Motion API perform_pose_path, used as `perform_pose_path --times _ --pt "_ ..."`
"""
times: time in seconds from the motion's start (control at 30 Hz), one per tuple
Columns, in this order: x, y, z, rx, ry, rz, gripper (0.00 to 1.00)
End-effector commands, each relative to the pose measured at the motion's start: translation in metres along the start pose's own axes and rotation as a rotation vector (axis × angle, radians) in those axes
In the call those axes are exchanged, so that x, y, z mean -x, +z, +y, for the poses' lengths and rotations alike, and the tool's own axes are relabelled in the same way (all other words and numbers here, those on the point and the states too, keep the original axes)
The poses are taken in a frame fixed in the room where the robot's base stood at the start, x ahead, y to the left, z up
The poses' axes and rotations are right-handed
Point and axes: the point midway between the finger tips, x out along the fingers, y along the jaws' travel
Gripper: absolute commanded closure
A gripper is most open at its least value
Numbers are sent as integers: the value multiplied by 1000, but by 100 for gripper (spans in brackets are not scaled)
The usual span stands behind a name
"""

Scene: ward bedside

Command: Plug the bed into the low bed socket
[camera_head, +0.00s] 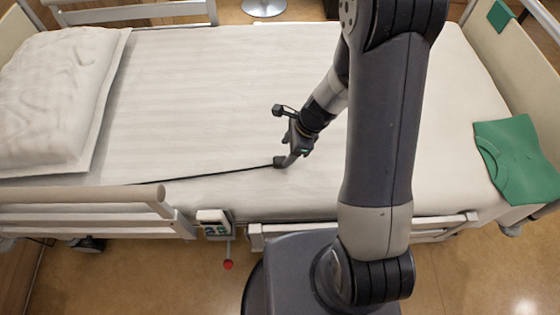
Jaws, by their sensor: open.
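A thin black cable (205,174) lies across the near side of the white bed (225,95), running from beside the pillow to a small dark end piece (281,162), which looks like the plug. My gripper (286,152) is over the mattress, right at this dark end. Its jaws are open, with the end piece at or between the fingertips; I cannot tell whether they touch it. I cannot make out the low bed socket in this view. My arm hides part of the bed's right half and its near edge.
A pillow (60,95) lies at the left. Side rails (95,208) line the near edge. A white control box (214,222) with a red ball (228,265) on a cord hangs there. A green cloth (520,160) lies at the right end. The mid-mattress is clear.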

Motion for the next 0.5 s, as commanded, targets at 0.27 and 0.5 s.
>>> perform_pose_path --times 0.27,0.5 --pt "-43 -1 6 0 4 1 42" --pt "-48 0 6 0 2 0 42"
